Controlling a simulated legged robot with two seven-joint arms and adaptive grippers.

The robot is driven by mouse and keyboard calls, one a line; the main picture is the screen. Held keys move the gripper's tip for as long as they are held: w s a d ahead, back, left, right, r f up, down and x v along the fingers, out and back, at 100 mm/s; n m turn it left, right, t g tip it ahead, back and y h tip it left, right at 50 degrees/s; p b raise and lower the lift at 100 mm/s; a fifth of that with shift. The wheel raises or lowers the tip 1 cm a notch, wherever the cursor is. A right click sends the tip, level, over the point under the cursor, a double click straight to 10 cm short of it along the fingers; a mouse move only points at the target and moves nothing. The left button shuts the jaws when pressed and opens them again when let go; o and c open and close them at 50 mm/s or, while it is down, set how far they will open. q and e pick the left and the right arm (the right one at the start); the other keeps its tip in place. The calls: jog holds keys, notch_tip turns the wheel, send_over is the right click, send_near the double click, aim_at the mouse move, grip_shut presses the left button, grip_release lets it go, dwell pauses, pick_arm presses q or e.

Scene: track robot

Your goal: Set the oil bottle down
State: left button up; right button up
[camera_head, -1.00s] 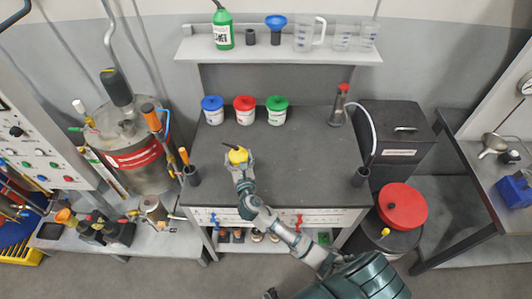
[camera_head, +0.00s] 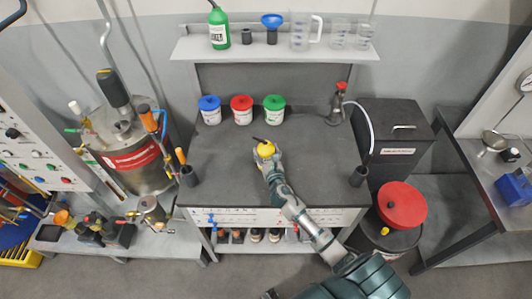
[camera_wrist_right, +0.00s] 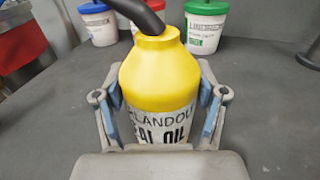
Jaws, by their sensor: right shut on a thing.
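The oil bottle (camera_head: 265,149) is yellow with a dark spout and a white label whose visible text includes "OIL". In the wrist view the bottle (camera_wrist_right: 160,75) looks upright between the two fingers of my right gripper (camera_wrist_right: 163,122), which is shut on it. In the head view my right gripper (camera_head: 271,162) reaches over the middle of the dark bench top (camera_head: 225,165). The bottle's lower part is hidden by the gripper, so I cannot tell whether its base touches the bench. My left gripper is not in view.
Blue-lidded (camera_head: 209,110), red-lidded (camera_head: 242,110) and green-lidded (camera_head: 274,110) tubs stand behind the bottle. A grey red-topped bottle (camera_head: 337,104) stands back right. The surface around the bottle is clear.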

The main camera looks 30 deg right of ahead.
aim_at(267, 158)
jog(key=o, duration=1.1)
jog(key=shift+s+f, duration=0.1)
jog(key=shift+f, duration=0.1)
jog(key=o, duration=0.4)
jog(key=shift+a, duration=0.2)
jog(key=shift+o, duration=0.4)
jog(key=shift+a+r, duration=0.2)
jog(key=shift+a, duration=0.3)
jog(key=shift+a+r, duration=0.1)
jog(key=shift+a, duration=0.05)
jog(key=shift+s, duration=0.45)
jog(key=v, duration=0.4)
jog(key=d+v, duration=0.1)
jog(key=v, duration=0.2)
jog(key=shift+s, duration=0.15)
jog(key=v, duration=0.1)
jog(key=a+v, duration=0.1)
jog(key=v, duration=0.1)
jog(key=shift+s, duration=0.15)
jog(key=shift+s+a, duration=0.15)
jog(key=shift+s, duration=0.05)
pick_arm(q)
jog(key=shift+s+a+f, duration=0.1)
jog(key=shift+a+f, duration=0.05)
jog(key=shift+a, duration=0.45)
